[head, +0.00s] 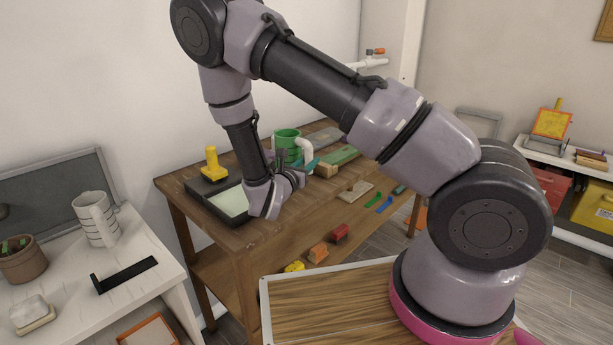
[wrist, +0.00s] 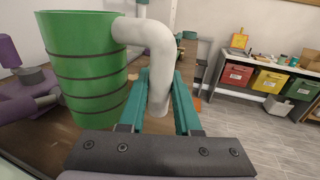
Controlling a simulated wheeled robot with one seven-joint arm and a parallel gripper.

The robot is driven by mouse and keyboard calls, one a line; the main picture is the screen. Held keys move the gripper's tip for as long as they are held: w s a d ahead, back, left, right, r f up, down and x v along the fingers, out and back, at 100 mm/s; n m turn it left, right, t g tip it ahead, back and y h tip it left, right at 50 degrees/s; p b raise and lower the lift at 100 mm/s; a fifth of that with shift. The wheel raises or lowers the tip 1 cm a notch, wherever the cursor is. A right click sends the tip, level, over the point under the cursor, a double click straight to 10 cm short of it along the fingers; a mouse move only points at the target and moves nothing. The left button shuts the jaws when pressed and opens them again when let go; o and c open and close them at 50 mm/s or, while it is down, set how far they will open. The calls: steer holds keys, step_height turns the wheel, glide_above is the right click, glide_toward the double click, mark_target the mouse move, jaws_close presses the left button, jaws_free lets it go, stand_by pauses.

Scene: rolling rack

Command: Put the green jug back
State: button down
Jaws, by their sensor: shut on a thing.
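The green jug (head: 287,138) is upright, with dark bands and a white curved handle (head: 306,148). In the wrist view the jug (wrist: 82,75) fills the left side, and its white handle (wrist: 158,62) runs down between the teal fingers. My gripper (head: 304,165) is shut on the handle, at the wooden workbench (head: 262,232); it also shows in the wrist view (wrist: 161,95). The jug's lower part is hidden behind my gripper in the head view. I cannot tell whether its base touches the bench.
A black tray (head: 213,212) with a pale inside and a yellow-handled tool (head: 212,163) sit left of my gripper. A wooden block (head: 326,170) and green piece (head: 343,155) lie right. A white side table (head: 70,275) holds a ribbed mug (head: 95,218).

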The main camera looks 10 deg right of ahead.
steer(key=shift+f, duration=2.2)
steer(key=c, duration=0.6)
jaws_free()
steer(key=shift+f, duration=0.2)
steer(key=shift+r, duration=0.1)
